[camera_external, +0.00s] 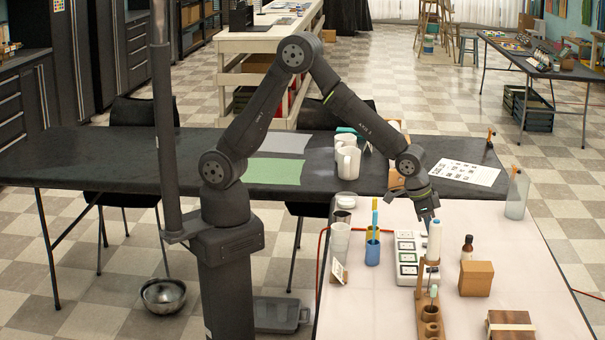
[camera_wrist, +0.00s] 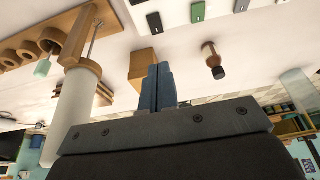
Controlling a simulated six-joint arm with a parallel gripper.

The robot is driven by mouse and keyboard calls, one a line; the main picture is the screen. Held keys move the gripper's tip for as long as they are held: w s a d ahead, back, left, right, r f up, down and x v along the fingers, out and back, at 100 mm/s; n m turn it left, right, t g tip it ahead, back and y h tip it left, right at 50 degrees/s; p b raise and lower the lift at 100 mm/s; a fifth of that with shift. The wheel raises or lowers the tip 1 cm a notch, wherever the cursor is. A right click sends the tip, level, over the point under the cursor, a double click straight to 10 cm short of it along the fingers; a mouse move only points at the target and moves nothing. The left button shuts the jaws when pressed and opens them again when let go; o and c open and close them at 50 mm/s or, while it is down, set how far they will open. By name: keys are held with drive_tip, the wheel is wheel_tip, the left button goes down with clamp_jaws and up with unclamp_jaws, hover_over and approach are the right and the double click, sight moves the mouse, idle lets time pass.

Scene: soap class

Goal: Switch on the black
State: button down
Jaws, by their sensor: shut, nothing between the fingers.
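A white switch panel (camera_external: 406,262) with several framed rockers lies on the pale table, just left of and below my gripper (camera_external: 428,214). In the wrist view, dark rockers, one of them black (camera_wrist: 153,22), and a green rocker (camera_wrist: 283,16) show at the top edge, partly cut off. I cannot tell whether the black one is on or off. My gripper also shows in the wrist view (camera_wrist: 157,84), with blue-grey fingers shut together and empty. It is above the table, apart from the panel.
A brown bottle (camera_external: 467,248) and wooden block (camera_external: 476,278) stand farther right. A blue cup (camera_external: 372,252) stands left of the panel.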

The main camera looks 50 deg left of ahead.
sight(435, 269)
drive_tip(key=shift+v, duration=0.75)
drive_tip(key=c, duration=1.8)
unclamp_jaws()
drive_tip(key=shift+s+a, duration=0.1)
drive_tip(key=shift+c, duration=0.2)
drive_tip(key=o, duration=0.6)
drive_tip(key=shift+t+h, duration=0.3)
drive_tip(key=s+a+r, duration=0.1)
drive_tip(key=s+r, duration=0.1)
drive_tip(key=s+a+r, duration=0.1)
drive_tip(key=r, duration=0.1)
drive_tip(key=shift+a, duration=0.4)
drive_tip(key=shift+c, duration=0.2)
drive_tip(key=x, duration=1.7)
drive_tip(key=shift+c, duration=0.4)
